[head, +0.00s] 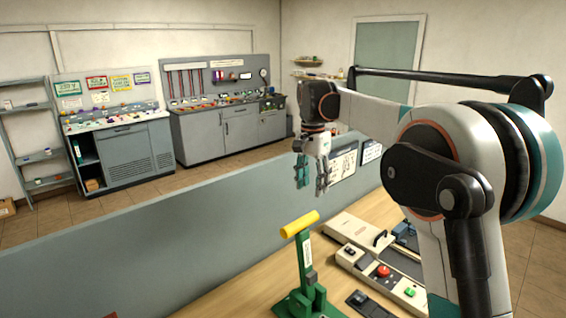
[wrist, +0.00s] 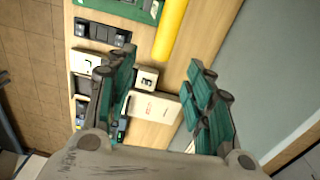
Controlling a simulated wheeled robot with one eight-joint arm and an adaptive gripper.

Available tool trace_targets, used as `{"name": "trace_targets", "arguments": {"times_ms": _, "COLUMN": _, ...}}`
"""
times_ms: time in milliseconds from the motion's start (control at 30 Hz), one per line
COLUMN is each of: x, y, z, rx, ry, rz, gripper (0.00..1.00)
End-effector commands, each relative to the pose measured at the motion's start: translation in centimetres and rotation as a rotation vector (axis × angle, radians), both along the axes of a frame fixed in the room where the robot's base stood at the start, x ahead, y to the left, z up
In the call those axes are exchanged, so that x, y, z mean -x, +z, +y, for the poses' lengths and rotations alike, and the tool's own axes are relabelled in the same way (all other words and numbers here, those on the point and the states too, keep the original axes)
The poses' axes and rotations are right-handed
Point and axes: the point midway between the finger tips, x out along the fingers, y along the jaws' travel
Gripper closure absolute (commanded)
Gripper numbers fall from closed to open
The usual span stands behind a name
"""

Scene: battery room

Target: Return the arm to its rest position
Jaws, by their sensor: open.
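My gripper (head: 313,176) hangs from the raised arm above the bench in the head view, in front of the grey partition. In the wrist view my gripper (wrist: 163,95) has its two teal-padded fingers spread apart with nothing held between them. A green lever press with a yellow handle (head: 300,224) stands on the bench below my gripper, apart from it. The yellow handle (wrist: 171,28) also shows beyond the fingertips in the wrist view.
The wooden bench (head: 240,295) holds a control box with a red button (head: 383,270) and a green button. A grey partition (head: 150,250) runs along its far side. Grey cabinets (head: 230,128) and a shelf rack (head: 30,150) stand by the far wall, with open floor before them.

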Motion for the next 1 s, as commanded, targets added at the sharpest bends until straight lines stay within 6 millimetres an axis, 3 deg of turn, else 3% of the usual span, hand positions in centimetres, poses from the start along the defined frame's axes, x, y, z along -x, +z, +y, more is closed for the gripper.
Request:
{"name": "trace_targets", "arguments": {"times_ms": 267, "x": 6.7, "y": 0.1, "z": -1.7, "rx": -0.009, "ry": 0.162, "rz": -0.114, "gripper": 0.52}}
{"name": "trace_targets", "arguments": {"times_ms": 533, "x": 14.0, "y": -1.4, "z": -3.2, "rx": 0.007, "ry": 0.327, "rz": -0.23, "gripper": 0.52}}
{"name": "trace_targets", "arguments": {"times_ms": 767, "x": 20.6, "y": -4.5, "z": -4.3, "rx": 0.04, "ry": 0.467, "rz": -0.329, "gripper": 0.52}}
{"name": "trace_targets", "arguments": {"times_ms": 1000, "x": 27.4, "y": -9.4, "z": -5.2, "rx": 0.093, "ry": 0.607, "rz": -0.425, "gripper": 0.52}}
